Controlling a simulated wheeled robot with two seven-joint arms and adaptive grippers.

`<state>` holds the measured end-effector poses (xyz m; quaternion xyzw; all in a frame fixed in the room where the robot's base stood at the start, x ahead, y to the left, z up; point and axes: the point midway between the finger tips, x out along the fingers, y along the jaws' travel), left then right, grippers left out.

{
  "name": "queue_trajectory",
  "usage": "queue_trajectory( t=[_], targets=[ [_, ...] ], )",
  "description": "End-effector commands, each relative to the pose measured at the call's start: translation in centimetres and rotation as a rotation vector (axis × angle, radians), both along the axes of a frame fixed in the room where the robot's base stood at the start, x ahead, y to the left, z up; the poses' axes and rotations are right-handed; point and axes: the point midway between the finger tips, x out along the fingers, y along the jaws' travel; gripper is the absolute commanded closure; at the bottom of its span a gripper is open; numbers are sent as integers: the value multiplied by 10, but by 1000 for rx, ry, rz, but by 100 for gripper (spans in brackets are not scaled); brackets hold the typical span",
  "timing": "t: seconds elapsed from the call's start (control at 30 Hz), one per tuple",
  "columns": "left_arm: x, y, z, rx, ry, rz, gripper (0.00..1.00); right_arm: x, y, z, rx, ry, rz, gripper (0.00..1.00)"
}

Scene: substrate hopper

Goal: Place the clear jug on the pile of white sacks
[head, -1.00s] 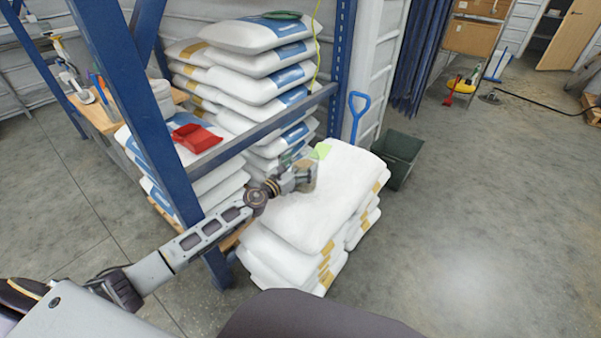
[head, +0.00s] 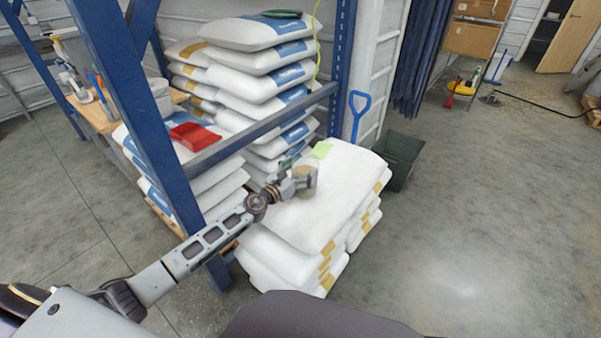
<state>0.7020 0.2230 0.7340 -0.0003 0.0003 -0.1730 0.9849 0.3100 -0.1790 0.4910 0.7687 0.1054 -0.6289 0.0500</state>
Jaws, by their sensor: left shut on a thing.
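The pile of white sacks (head: 330,205) stands on the floor at the middle, just right of the blue rack. Its sacks have yellow-brown printed ends and the top is broad and fairly flat. My left gripper (head: 304,182) is over the left part of the top sack, shut on the clear jug (head: 308,188). The jug is small in view, see-through with a tan tint, and partly hidden by the fingers. I cannot tell whether its base touches the sack. My right gripper is not in view.
A light green paper (head: 321,150) lies on the pile's back edge. The blue rack post (head: 150,130) and rail stand close to my left arm. Stacked sacks (head: 255,90) and a red item (head: 195,136) are behind. A dark green bin (head: 400,158) and blue-handled shovel (head: 357,112) stand behind right.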

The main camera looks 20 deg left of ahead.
Motion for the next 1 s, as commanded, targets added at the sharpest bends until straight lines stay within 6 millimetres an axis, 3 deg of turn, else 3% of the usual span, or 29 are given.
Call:
queue_trajectory(
  t=[0.53, 0.57, 0.63, 1.0],
  targets=[
    [0, 0, -2, -1, -2, 1, 72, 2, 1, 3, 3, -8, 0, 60],
    [0, 0, -3, 0, 0, 1, 9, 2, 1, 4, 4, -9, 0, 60],
    [0, 0, -3, 0, 0, 1, 0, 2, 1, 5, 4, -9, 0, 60],
    [0, 0, -3, 0, 0, 1, 0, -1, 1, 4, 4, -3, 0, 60]
  ],
)
